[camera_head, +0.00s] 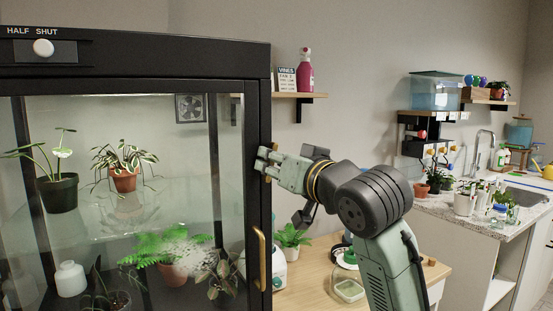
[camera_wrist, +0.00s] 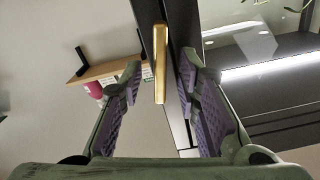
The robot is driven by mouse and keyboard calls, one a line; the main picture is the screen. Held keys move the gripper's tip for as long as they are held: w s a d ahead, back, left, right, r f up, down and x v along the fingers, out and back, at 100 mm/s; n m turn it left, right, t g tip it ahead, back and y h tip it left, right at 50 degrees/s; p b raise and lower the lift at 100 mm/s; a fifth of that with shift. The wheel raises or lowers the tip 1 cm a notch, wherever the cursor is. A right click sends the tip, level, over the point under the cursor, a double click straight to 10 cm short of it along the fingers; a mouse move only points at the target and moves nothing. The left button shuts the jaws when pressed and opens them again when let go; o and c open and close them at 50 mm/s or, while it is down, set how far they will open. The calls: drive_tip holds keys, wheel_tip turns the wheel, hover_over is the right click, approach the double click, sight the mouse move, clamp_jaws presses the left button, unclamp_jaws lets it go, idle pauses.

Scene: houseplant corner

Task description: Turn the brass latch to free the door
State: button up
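The glass cabinet (camera_head: 264,110) has a black frame and a clear door. The brass latch (camera_wrist: 160,62) is a narrow bar against the black frame edge in the wrist view; in the head view my fingers mostly hide it. My gripper (camera_head: 263,162) is at the right edge of the cabinet front, above the brass door handle (camera_head: 260,259). In the wrist view my gripper (camera_wrist: 159,82) is open, with one purple-padded finger on each side of the latch. A gap shows on the left; whether the right finger touches is unclear.
A white knob (camera_head: 43,48) sits by the "HALF SHUT" label on the cabinet top. Potted plants stand inside behind the glass. A wall shelf (camera_head: 299,95) holds a pink bottle (camera_head: 305,72). A wooden table (camera_head: 317,292) with a small plant is below my arm.

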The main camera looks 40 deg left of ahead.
drive_tip(key=shift+c, duration=0.5)
clamp_jaws()
